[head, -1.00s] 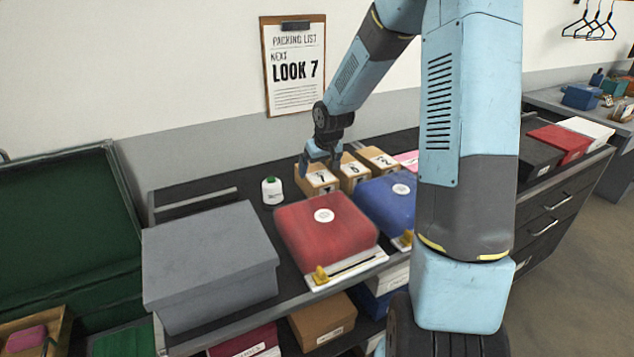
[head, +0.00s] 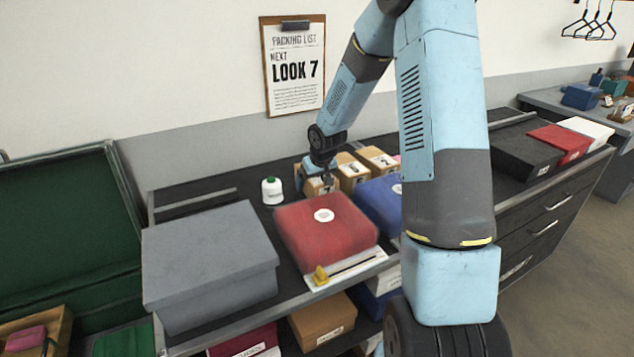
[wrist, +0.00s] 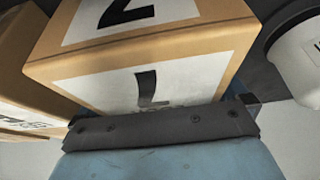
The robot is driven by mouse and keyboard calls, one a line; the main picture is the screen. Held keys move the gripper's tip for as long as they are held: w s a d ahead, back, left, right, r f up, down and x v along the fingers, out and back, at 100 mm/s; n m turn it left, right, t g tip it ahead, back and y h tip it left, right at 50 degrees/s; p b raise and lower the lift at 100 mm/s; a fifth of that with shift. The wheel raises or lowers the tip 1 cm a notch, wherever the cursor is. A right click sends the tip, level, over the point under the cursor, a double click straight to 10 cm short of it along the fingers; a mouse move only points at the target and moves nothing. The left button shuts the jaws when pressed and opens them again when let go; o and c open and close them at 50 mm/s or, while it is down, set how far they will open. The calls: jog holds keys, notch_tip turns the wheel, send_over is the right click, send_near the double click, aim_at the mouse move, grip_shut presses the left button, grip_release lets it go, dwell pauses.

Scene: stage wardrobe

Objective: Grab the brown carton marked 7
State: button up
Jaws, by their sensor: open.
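The brown carton marked 7 (head: 313,191) stands at the left end of a row of cartons on the dark counter, partly hidden by my gripper. In the wrist view the same carton (wrist: 215,47) fills the upper middle, with white labels on its top and near side. My gripper (head: 322,177) is open, low over this carton. In the wrist view my gripper's dark bar (wrist: 160,124) lies close against the carton's near side. I cannot tell whether the fingers are on both sides of it.
A second brown carton (head: 352,172) and a third (head: 378,159) stand just right of it. A white bottle (head: 272,191) stands to the left. A red box (head: 325,235), a blue box (head: 378,198) and a large grey box (head: 209,262) are in front.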

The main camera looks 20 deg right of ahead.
jog(key=c, duration=0.9)
